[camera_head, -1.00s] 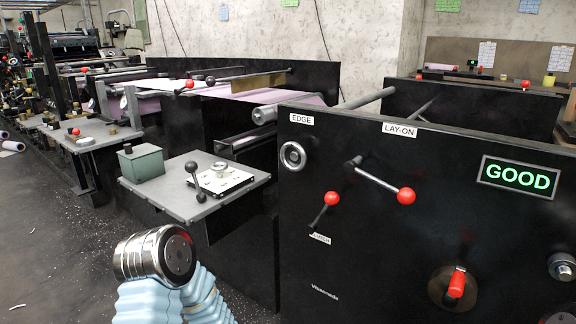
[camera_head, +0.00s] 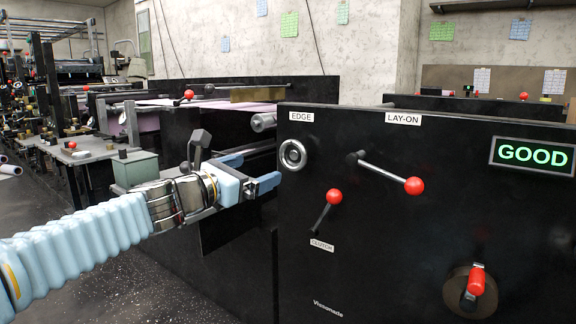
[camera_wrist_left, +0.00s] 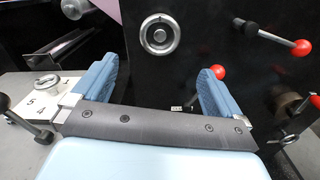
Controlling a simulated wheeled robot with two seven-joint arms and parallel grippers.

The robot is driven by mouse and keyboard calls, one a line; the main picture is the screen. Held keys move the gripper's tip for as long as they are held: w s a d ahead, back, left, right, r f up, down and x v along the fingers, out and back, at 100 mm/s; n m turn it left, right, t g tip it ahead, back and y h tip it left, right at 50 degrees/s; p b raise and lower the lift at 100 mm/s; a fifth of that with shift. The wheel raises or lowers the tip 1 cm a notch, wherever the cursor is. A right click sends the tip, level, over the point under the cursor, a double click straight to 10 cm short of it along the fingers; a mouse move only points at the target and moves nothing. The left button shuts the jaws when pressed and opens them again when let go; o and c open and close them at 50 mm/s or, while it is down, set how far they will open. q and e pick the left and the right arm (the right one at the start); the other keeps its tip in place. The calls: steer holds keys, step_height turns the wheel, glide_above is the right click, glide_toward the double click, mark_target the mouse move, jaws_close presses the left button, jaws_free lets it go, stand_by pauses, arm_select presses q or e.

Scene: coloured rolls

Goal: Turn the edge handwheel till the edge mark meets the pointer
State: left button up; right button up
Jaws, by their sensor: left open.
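The edge handwheel (camera_head: 293,155) is a small silver wheel on the black machine panel, under the EDGE label (camera_head: 301,117). It also shows in the left wrist view (camera_wrist_left: 160,34), above and between my fingers. The edge mark and its pointer are too small to make out. My left gripper (camera_head: 272,172) is open and empty, with blue fingers. Its tips lie just left of and a little below the handwheel in the head view, apart from it as far as I can tell. The left wrist view also shows my left gripper (camera_wrist_left: 163,85). My right gripper is out of view.
A lever with a red knob (camera_head: 414,186) sits under the LAY-ON label. A second red-knobbed lever (camera_head: 333,196) is below right of the handwheel, near the fingers in the wrist view. A green GOOD display (camera_head: 532,154) is at right. A side table with a dial is left of the gripper.

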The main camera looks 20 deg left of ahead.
mark_target(291, 158)
arm_select(q)
steer(key=x, duration=0.6)
steer(key=p+x, duration=0.1)
steer(key=x, duration=0.6)
steer(key=shift+f, duration=0.2)
steer(key=c, duration=0.9)
steer(key=shift+m, duration=0.3)
